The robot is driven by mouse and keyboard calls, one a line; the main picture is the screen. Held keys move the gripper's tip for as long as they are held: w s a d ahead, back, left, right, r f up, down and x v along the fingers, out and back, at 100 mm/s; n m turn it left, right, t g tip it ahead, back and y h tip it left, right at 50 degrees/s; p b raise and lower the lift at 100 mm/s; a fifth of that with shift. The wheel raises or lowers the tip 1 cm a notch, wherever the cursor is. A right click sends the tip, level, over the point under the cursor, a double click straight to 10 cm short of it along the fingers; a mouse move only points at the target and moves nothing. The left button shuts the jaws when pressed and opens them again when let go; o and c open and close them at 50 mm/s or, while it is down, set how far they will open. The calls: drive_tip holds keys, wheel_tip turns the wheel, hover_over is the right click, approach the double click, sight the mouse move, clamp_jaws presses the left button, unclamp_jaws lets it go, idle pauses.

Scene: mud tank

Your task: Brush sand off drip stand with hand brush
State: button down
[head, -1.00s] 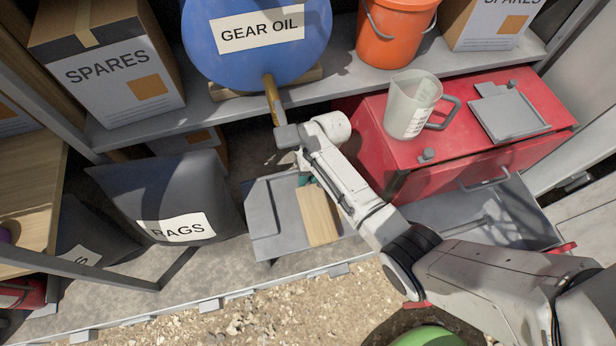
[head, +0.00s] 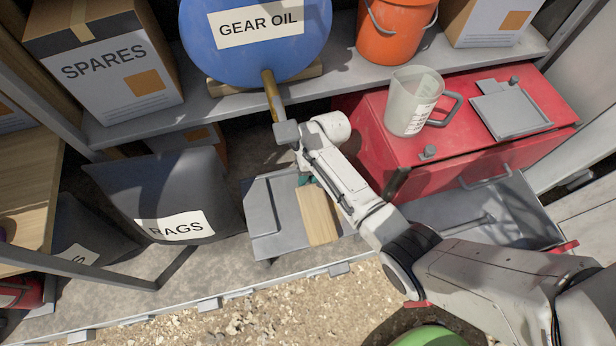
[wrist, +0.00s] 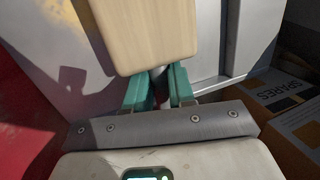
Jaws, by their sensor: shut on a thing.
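A grey metal stand (head: 266,238), which looks like the drip stand, sits on the low ledge below the drum's tap. A pale wooden block (head: 318,214), which looks like the hand brush, lies over the stand's right part in the head view. The brush's wood (wrist: 145,30) fills the top middle of the wrist view, in front of grey metal. My gripper (wrist: 158,84) has green fingers shut on the brush; in the head view the arm mostly hides them. The bristles and any contact with the stand are hidden. I cannot make out sand on the stand.
A blue gear oil drum (head: 258,55) with a tap (head: 272,98) hangs over the stand. A dark rags bag (head: 125,190) is at left. A red cabinet (head: 440,178) with a jug (head: 409,105) and an open grey drawer (head: 500,225) is at right.

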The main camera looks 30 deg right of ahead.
drive_tip(key=shift+f, duration=0.35)
drive_tip(key=shift+d, duration=0.1)
